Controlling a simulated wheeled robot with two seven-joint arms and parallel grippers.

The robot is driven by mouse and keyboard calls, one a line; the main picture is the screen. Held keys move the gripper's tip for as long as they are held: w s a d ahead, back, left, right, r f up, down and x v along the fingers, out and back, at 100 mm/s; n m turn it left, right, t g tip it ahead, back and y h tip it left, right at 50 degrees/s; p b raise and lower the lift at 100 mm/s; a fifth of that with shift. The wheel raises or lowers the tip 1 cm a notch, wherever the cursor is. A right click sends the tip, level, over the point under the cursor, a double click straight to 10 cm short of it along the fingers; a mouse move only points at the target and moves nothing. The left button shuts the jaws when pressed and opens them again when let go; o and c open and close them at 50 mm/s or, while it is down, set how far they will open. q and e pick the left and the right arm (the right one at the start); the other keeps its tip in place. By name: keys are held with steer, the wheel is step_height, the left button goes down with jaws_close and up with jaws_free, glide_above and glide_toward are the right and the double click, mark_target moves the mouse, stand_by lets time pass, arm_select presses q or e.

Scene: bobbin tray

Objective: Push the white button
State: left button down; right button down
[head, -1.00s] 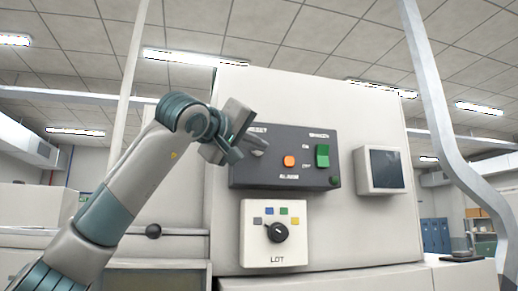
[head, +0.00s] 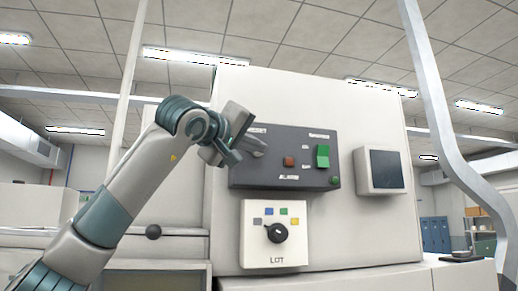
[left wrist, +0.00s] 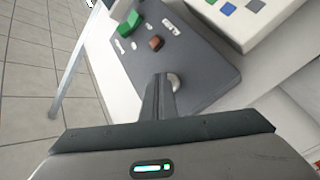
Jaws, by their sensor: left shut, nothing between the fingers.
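The dark grey control panel (head: 300,174) is on the front of a large white machine. My left gripper (head: 262,149) is at the panel's upper left, just under a small label. Its fingers are shut with nothing between them. In the left wrist view the fingertips (left wrist: 160,82) are at the pale round button (left wrist: 174,81), partly covering it; I cannot tell how far it is pressed. In the head view my gripper hides this button. The alarm lamp (head: 288,161) beside it is dull brown-red, unlit. My right gripper is not in view.
A white box with a black LOT knob (head: 277,232) is below the panel. A screen (head: 381,170) is to the right.

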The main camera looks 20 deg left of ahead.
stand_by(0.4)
arm_select(q)
steer(key=shift+s+d+f+b, duration=0.1)
steer(key=shift+s+d+b, duration=0.35)
steer(key=shift+s, duration=0.25)
steer(key=shift+s+d+b, duration=0.4)
steer(key=shift+s+d, duration=0.3)
steer(key=shift+s, duration=0.35)
steer(key=shift+s+d+b, duration=0.4)
steer(key=shift+s+d, duration=0.3)
steer(key=shift+s, duration=0.35)
